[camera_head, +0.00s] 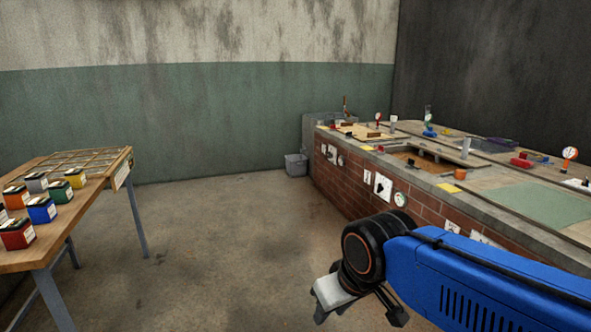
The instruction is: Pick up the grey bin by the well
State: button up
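A small grey bin (296,165) stands on the concrete floor near the back wall, beside the far left end of the brick counter. A grey block-like structure (322,121) stands behind it at that end of the counter; I cannot tell whether it is the well. My gripper (360,318) is at the lower middle of the view, far in front of the bin and pointing down. Its dark fingers stand apart with nothing visible between them. The lower part of the fingers is near the frame's bottom edge.
A wooden table (75,208) with several coloured boxes and a slatted rack (80,163) stands at the left. The brick counter (350,192), topped with many small items, runs along the right. The concrete floor (215,235) between them is clear.

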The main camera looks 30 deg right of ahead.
aim_at(296, 166)
jog(key=i+z, duration=0.2)
jog(key=i, duration=0.15)
jog(key=i+z, duration=0.45)
jog(key=i, duration=1.2)
jog(key=i+z, duration=0.45)
jog(key=i+j+z, duration=0.2)
jog(key=i+z, duration=0.2)
jog(key=i+j+z, duration=1.3)
jog(key=j+z, duration=0.25)
jog(key=j, duration=0.35)
jog(key=k+j+z, duration=0.2)
jog(key=j, duration=0.4)
jog(key=u, duration=2.35)
jog(key=l, duration=0.05)
